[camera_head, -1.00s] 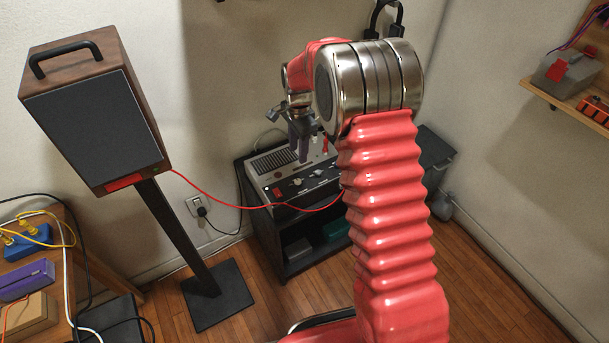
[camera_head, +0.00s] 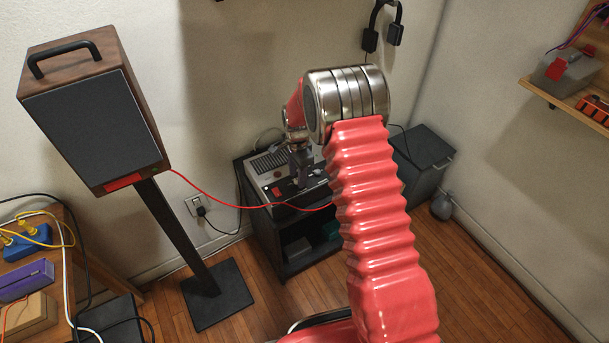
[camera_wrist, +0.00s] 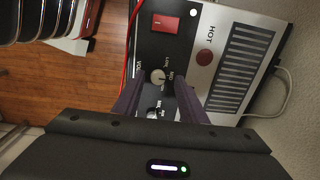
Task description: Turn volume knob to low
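The amplifier (camera_head: 262,168) sits on a dark cabinet, with a black control strip and a pale top. In the wrist view, its black panel (camera_wrist: 150,45) carries a small round knob (camera_wrist: 159,78) with a light face, near a "VOL" label and small position marks. A second knob (camera_wrist: 154,112) lies nearer my gripper and is partly shaded. My gripper (camera_wrist: 158,87) is open, its dark fingers apart on either side of the first knob. I cannot tell whether they touch it. In the head view, my gripper (camera_head: 301,180) is low over the amplifier's front and hides the knobs.
A red rocker switch (camera_wrist: 166,22) is on the panel. A vent (camera_wrist: 240,68) beside it is marked "HOT". A red cable (camera_head: 230,199) runs from the speaker (camera_head: 95,125) to the amplifier. A grey box (camera_head: 424,150) stands to the right.

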